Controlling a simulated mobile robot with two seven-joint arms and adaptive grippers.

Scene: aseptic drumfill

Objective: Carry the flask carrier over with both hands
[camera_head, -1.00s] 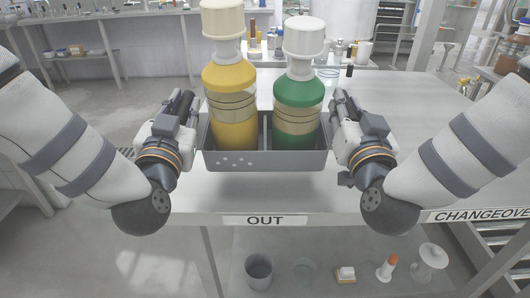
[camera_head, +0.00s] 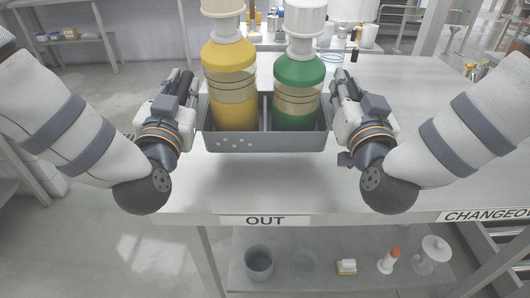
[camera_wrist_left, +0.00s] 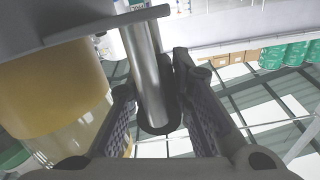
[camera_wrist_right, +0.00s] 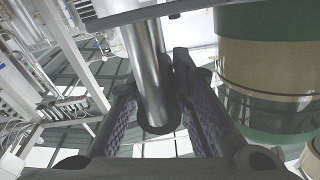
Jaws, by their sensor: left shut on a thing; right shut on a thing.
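The grey flask carrier (camera_head: 240,143) hangs level between my two grippers in the head view, over the front part of the table marked OUT. A yellow flask (camera_head: 232,85) with a cream cap stands in its left compartment, and a green flask (camera_head: 297,92) with a white cap in its right one. My left gripper (camera_head: 190,98) is shut on the carrier's left handle, a metal bar (camera_wrist_left: 150,85) in the left wrist view. My right gripper (camera_head: 343,95) is shut on the right handle, a similar bar (camera_wrist_right: 150,75) in the right wrist view.
The light table (camera_head: 400,110) has bare surface to the right and behind. Bottles and vessels stand beyond the carrier. A lower shelf holds a grey beaker (camera_head: 259,263) and other small items.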

